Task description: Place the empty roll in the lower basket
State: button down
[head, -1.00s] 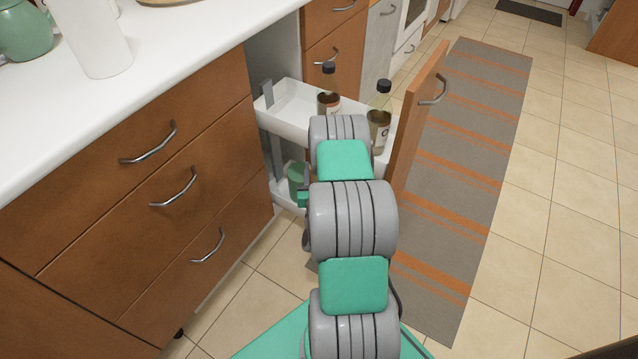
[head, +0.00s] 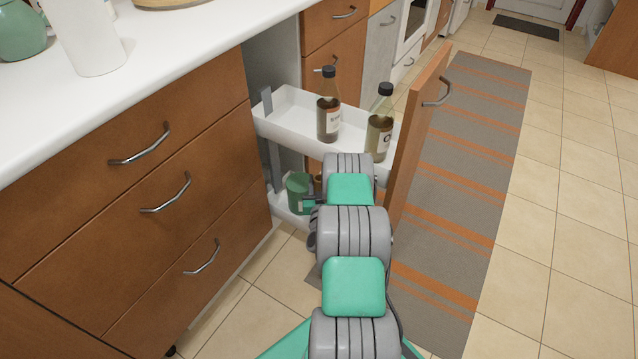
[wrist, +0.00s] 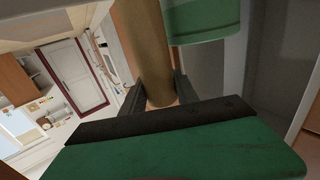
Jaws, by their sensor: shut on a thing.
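My gripper (wrist: 158,92) is shut on the empty roll (wrist: 146,42), a brown cardboard tube between its two dark fingers in the wrist view. In the head view my arm reaches to the lower basket (head: 288,214), the white lower level of the pulled-out cabinet unit. My arm hides most of the gripper, the roll and the basket there. The roll is at the lower basket's level; I cannot tell whether it touches the basket floor. A green container (head: 298,190) stands in the basket beside my gripper, and shows close to the roll in the wrist view (wrist: 203,20).
The upper basket (head: 278,118) holds two dark-capped bottles (head: 329,112) (head: 379,130) above my gripper. The open wooden front panel (head: 413,140) stands to the right. Closed drawers (head: 150,220) and a white counter are at left. A striped rug lies on the floor at right.

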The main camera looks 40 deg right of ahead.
aim_at(319, 186)
jog(key=shift+f, duration=0.15)
jog(key=c, duration=0.9)
grip_release()
jog(key=shift+r, duration=0.2)
jog(key=shift+b+v, duration=0.3)
jog(key=shift+v, duration=1.25)
jog(key=p+v, duration=0.2)
jog(key=v, duration=0.7)
